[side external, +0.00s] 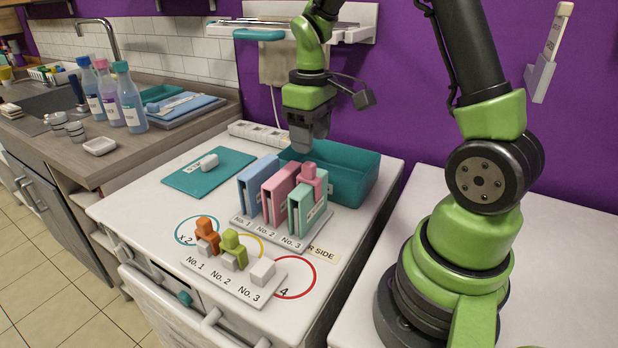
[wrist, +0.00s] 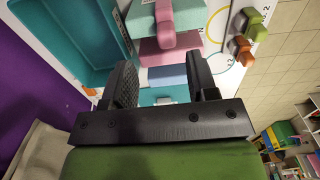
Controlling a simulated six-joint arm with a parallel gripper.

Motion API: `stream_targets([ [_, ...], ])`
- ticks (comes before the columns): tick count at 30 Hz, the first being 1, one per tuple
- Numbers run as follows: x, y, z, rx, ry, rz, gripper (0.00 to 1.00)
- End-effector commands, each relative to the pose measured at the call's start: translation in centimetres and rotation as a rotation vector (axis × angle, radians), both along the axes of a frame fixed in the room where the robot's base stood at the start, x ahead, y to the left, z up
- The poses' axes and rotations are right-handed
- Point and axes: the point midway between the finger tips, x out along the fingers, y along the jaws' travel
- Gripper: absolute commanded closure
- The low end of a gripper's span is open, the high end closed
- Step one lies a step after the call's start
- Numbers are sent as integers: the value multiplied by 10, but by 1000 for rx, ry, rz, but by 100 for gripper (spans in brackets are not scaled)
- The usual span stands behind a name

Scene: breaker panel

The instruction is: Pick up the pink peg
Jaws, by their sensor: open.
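The pink peg (side external: 309,180) sits on top of the mint upright block (side external: 309,214), at the No. 3 end of the rear rack. In the wrist view the peg (wrist: 167,27) shows near the top edge, beyond the fingertips. My gripper (side external: 308,146) hangs above and behind the rear rack, apart from the peg. In the wrist view my gripper (wrist: 161,66) is open with nothing between its fingers. The pink block (wrist: 160,52) and blue block (wrist: 167,75) show in and past the gap between them.
A teal bin (side external: 350,178) stands behind the blocks. A front rack (side external: 228,281) holds orange (side external: 206,231), olive (side external: 233,248) and white (side external: 262,270) pieces. A white piece (side external: 208,162) lies on a teal mat (side external: 183,181). A power strip (side external: 258,133) lies at the back wall.

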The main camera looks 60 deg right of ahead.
Motion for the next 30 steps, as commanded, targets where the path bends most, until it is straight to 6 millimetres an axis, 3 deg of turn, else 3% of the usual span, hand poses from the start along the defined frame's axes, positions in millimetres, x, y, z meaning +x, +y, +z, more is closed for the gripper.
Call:
stream_targets([
  [15, -2, 9, -61, 1, 3, -2, 47],
  [24, -1, 8, -67, 0, -1, -3, 47],
  [26, -1, 8, -66, 0, -1, -3, 58],
  [30, -1, 8, -66, -1, -1, -3, 90],
])
